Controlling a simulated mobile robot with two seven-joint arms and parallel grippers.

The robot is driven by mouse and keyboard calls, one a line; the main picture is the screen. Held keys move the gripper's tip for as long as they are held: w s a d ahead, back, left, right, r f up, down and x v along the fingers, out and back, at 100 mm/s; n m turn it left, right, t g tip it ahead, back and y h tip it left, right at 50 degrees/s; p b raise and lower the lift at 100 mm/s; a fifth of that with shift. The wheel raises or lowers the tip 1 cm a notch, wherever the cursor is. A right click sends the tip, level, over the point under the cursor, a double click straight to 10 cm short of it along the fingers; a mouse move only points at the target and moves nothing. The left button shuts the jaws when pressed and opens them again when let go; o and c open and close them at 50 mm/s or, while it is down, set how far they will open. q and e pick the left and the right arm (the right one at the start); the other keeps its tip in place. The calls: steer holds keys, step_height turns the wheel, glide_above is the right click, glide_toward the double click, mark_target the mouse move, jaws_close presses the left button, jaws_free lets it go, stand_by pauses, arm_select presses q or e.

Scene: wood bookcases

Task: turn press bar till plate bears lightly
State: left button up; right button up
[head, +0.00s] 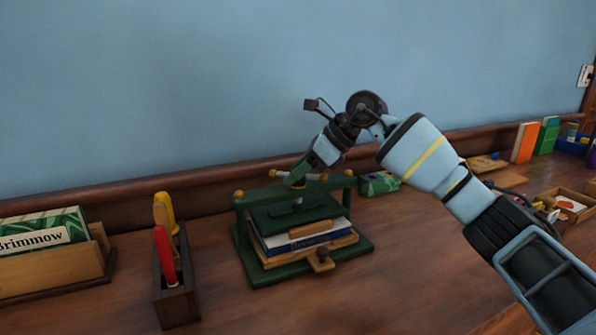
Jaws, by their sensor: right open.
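A green book press (240,225) stands on the desk. Its press bar (315,177), pale with ball ends, crosses above the top beam. The green press plate (268,220) sits between the posts, over a blue-and-white book (280,244) on a wooden board. I cannot tell whether the plate touches what lies under it. My right gripper (297,178) is open and points down at the middle of the bar, its fingertips around or just in front of the screw head. The gripper hides the bar's centre. My left gripper is out of view.
A wooden holder (176,290) with red and yellow-handled tools stands left of the press. A book box (50,270) is farther left. A green patterned box (379,184) sits behind right. Books (524,142) and trays stand far right. Desk front of the press is clear.

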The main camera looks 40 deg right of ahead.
jaws_close()
